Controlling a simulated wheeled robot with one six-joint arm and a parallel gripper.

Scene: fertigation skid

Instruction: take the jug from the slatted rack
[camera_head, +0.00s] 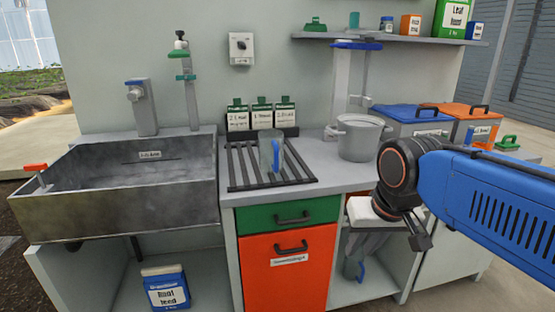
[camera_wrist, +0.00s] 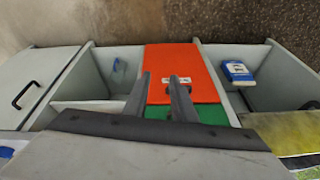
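The jug (camera_head: 266,147) is clear grey with a blue handle on its right side. It stands upright on the dark slatted rack (camera_head: 244,180) on the counter, right of the sink. My gripper (camera_head: 420,238) hangs in front of the counter at the right, well apart from the jug. In the wrist view my gripper's two fingers (camera_wrist: 162,88) are spread with nothing between them, so it is open and empty. The wrist view does not clearly show the rack or the jug on it.
A grey pot (camera_head: 359,140) stands right of the rack. Green-topped packets (camera_head: 262,115) stand behind it. The sink (camera_head: 125,190) is at left. A shelf (camera_head: 390,39) overhangs the back right. Another blue-handled jug (camera_head: 351,268) sits in the lower cabinet.

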